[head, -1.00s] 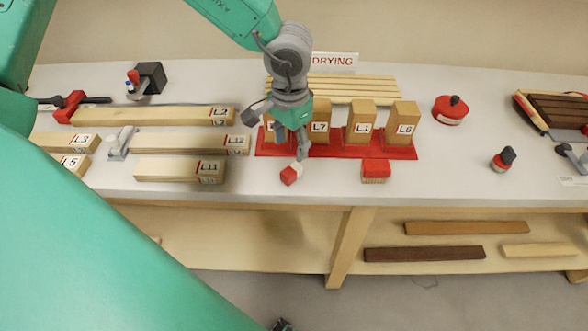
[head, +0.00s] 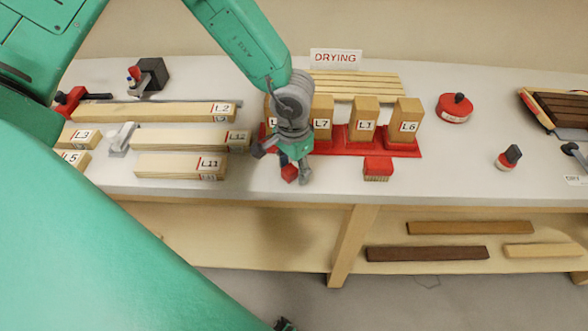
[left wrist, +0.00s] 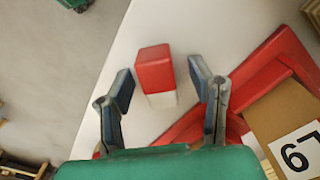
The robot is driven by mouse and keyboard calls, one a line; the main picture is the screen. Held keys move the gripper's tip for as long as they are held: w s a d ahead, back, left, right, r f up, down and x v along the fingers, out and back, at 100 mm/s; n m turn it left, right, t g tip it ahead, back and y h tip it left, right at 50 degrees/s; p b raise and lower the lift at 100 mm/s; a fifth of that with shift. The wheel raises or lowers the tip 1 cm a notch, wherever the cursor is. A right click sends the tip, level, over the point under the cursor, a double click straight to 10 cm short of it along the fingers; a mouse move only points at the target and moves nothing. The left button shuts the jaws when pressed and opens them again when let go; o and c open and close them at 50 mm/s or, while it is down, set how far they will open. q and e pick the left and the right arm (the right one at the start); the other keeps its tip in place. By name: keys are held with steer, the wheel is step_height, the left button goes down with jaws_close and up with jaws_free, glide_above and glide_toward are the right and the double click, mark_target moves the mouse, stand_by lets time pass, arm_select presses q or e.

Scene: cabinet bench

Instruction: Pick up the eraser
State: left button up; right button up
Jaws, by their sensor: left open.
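The eraser (head: 289,172) is a small block, red with a white part, on the white bench top in front of the red rack. In the left wrist view the eraser (left wrist: 155,70) lies between my open fingers, with a gap on each side. My left gripper (head: 284,168) is over it and partly hides it in the head view. The left gripper (left wrist: 160,82) holds nothing.
The red rack (head: 345,145) with upright labelled blocks stands just behind the eraser. A red brush-like block (head: 378,168) is to the right. Labelled boards (head: 180,165) lie to the left. The bench's front edge (head: 250,198) is close.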

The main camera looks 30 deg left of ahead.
mark_target(293, 166)
arm_select(q)
jaws_close()
step_height(293, 166, up, 10)
steer(key=shift+r+p, duration=0.1)
steer(key=shift+p, duration=0.4)
steer(key=c, duration=0.6)
jaws_free()
steer(key=shift+c, duration=0.2)
steer(key=c, duration=0.5)
steer(key=shift+o, duration=0.2)
